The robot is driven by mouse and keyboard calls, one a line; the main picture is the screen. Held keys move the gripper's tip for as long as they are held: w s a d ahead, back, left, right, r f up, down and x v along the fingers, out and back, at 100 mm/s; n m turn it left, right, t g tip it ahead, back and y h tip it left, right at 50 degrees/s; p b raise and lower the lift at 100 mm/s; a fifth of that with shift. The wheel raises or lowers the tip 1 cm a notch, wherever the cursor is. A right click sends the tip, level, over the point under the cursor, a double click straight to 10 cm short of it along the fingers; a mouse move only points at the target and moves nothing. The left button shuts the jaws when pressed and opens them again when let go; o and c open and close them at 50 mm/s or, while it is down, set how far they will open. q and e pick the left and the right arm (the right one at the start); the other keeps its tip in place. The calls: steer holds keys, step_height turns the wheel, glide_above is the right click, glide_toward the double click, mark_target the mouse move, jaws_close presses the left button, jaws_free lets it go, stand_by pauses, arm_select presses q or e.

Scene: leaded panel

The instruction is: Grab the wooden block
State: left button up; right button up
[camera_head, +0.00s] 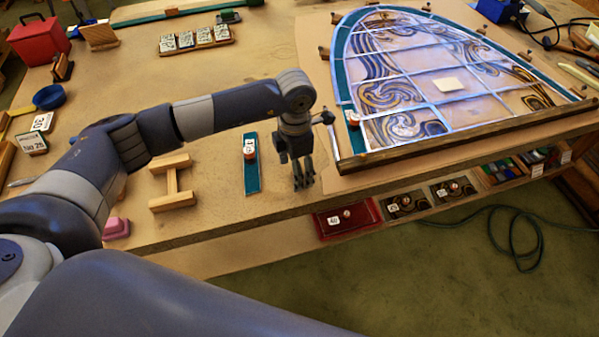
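Several wooden pieces could be the wooden block. An H-shaped wooden stand (172,184) is on the table at left. A brown wooden block (98,36) stands at the far left. My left gripper (303,184) points down near the table's front edge, left of the panel's lower left corner and apart from all of these. Its fingers are small and dark, and I cannot tell how wide they are apart. Nothing shows between them. My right gripper is not in view.
A dark wooden bar (470,139) runs along the panel's front edge. A red tray (346,219) sits on the lower shelf. The table between stand and teal strip is clear.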

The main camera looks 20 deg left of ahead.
arm_select(q)
steer(key=shift+s+f, duration=0.1)
steer(key=shift+f, duration=0.45)
steer(key=shift+a+f, duration=0.1)
steer(key=shift+f, duration=0.6)
steer(key=c, duration=0.9)
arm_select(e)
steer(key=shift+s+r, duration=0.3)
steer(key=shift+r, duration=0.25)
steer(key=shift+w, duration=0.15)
